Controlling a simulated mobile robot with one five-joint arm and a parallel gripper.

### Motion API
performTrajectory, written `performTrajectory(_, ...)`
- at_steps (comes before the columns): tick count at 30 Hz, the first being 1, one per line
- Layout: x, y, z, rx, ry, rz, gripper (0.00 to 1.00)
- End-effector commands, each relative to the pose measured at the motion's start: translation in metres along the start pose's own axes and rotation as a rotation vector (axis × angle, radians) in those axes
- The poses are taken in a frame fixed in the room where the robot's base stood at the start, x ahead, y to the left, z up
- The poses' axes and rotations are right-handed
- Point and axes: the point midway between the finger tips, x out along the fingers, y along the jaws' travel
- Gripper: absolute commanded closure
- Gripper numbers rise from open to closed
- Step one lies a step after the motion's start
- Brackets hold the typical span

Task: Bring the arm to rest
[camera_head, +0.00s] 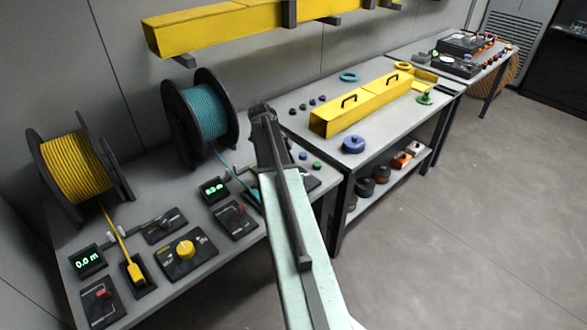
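My arm reaches up from the bottom of the head view, pale green with dark links. My gripper (262,112) is at its far end, above the back of the grey workbench (215,270), just right of the teal cable spool. The fingers are dark and small, and I cannot tell whether they are open or shut. The arm hides part of the bench and some devices behind it.
A teal spool (208,112) and a yellow spool (75,168) stand on the bench, with several control boxes in front. A yellow duct box (365,105) lies on the adjoining table. A yellow rail (220,25) crosses the wall above. The floor at right is clear.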

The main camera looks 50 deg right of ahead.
Motion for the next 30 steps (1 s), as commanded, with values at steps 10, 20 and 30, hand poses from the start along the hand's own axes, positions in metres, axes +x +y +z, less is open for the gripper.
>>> performTrajectory(10,-0.032,0.000,0.000,0.001,0.000,0.001,0.32)
performTrajectory(20,-0.031,0.000,0.000,0.001,0.000,0.001,0.32)
performTrajectory(30,-0.092,0.101,0.157,-0.296,-0.041,-0.096,0.32)
